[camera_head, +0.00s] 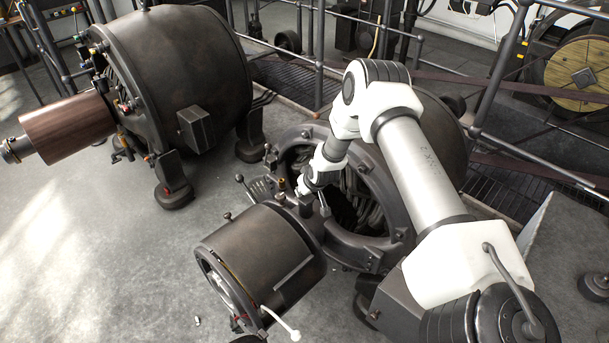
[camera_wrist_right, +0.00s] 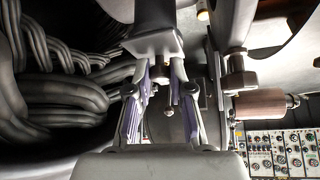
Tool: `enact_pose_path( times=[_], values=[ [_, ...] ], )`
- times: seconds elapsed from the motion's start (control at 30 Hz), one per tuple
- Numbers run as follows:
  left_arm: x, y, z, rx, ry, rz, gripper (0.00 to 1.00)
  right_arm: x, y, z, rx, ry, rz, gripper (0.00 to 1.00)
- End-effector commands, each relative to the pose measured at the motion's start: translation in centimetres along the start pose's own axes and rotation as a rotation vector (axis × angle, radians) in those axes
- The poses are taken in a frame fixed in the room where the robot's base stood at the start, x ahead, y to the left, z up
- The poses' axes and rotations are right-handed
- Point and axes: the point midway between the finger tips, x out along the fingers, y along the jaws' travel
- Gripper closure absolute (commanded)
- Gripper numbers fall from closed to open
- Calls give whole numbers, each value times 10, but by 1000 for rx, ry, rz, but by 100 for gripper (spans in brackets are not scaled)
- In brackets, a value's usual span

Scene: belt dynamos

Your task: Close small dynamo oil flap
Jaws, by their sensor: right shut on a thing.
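The small dynamo stands in the middle of the head view, with a round dark housing (camera_head: 398,236) and a brown-black drum (camera_head: 265,250) in front of it. My right arm reaches over it from the right, and my right gripper (camera_head: 305,190) is at the near left edge of the housing's opening. In the right wrist view my right gripper (camera_wrist_right: 162,78) has its purple-padded fingers closed around a small metal knob below a dark metal block (camera_wrist_right: 157,38). I cannot tell whether this is the oil flap; the fingers hide much of it. My left gripper is not in view.
Thick dark coils (camera_wrist_right: 65,100) fill the housing beside the gripper. A larger dynamo (camera_head: 175,75) stands at the back left. Railings (camera_head: 318,60) and a belt (camera_head: 540,90) lie behind and right. A white-tipped lever (camera_head: 282,324) sticks out low on the drum. Floor at left is clear.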

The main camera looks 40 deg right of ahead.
Motion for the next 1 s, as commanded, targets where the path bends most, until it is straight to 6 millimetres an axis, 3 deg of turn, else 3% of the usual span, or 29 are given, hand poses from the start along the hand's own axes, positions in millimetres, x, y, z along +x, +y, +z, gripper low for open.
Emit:
enact_pose_path(
  times=[0.13, 0.17, 0.2, 0.5, 0.63, 1.0],
  values=[
    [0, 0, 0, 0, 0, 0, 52, 0, 0, 1, 0, -2, -1, 100],
    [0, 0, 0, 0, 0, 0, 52, 0, 0, 1, 0, -2, -1, 68],
    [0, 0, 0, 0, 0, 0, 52, 0, 0, 1, 0, -2, -1, 54],
    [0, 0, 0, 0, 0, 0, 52, -1, 0, 0, 0, 0, 0, 53],
    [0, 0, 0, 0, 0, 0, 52, -12, 0, -1, 4, 2, -2, 53],
    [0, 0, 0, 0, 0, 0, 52, -99, -1, -1, 8, 2, -4, 53]
  ],
)
